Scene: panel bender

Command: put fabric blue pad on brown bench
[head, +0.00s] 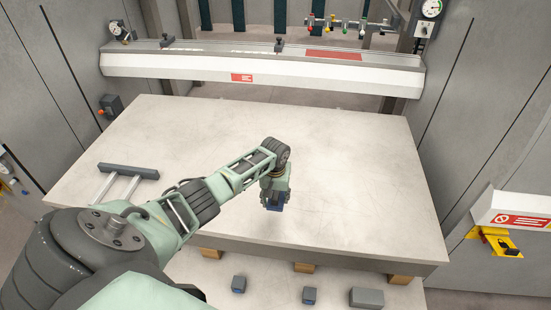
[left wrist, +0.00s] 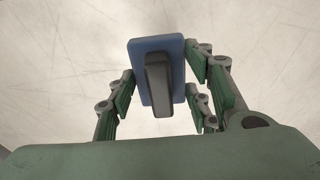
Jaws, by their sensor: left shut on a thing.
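The blue pad (head: 275,207) is a flat rectangular block. In the left wrist view the pad (left wrist: 176,62) has a dark grey grip (left wrist: 158,86) on its near face. My left gripper (head: 274,192) is shut on it, with fingers on both sides in the left wrist view (left wrist: 160,78). The pad is over the front middle of a large pale table top (head: 340,190); I cannot tell whether it touches the surface. No bench that is clearly brown shows; brown blocks (head: 304,267) sit under the table top's front edge. My right gripper is not in view.
A white machine beam (head: 180,66) spans the back. A dark bar with two pale rods (head: 128,171) lies at the table's left. Small blocks (head: 238,284) and a grey box (head: 366,298) sit on a lower surface in front. The table's right side is clear.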

